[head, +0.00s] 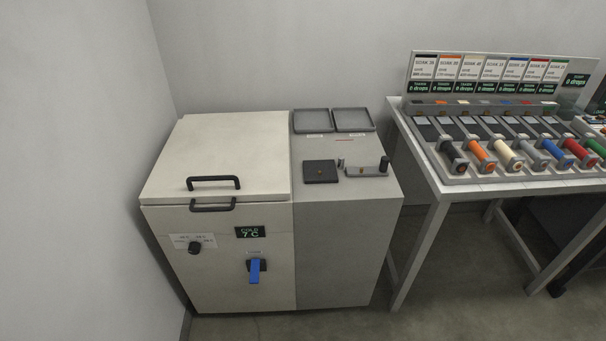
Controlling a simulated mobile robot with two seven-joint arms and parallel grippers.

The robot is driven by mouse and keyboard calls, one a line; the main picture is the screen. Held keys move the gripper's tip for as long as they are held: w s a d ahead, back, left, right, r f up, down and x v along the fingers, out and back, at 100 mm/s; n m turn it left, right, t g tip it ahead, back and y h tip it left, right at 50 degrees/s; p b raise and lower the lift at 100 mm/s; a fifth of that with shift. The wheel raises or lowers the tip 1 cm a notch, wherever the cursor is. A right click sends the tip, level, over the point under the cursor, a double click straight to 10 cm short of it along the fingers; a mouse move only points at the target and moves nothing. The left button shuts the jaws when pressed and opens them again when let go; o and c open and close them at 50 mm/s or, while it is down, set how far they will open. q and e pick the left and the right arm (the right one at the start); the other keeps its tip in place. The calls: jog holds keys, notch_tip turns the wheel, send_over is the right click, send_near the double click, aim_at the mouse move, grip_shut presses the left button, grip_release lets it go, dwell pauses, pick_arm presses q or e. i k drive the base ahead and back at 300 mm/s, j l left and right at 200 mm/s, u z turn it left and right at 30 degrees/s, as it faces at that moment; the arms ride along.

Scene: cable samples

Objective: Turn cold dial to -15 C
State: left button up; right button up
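The cold dial is a small black round knob (194,248) on the front of a pale chest-like cabinet (172,268), at the left in the head view. A white scale plate (208,239) with small printed marks sits around its top; the marks are too small to read surely. A dark display (250,232) to the right of the dial reads "COLD 7 C" in green. The knob's exact pointing is too small to tell. Neither of my grippers shows in the head view.
The cabinet lid (222,150) is down, with black handles at its front. A blue lever (255,271) hangs below the display. A grey-topped side section (340,215) adjoins on the right. A table (455,200) with several coloured spools stands further right. A wall closes off the left.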

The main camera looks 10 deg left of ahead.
aim_at(194, 247)
jog(key=u, duration=1.4)
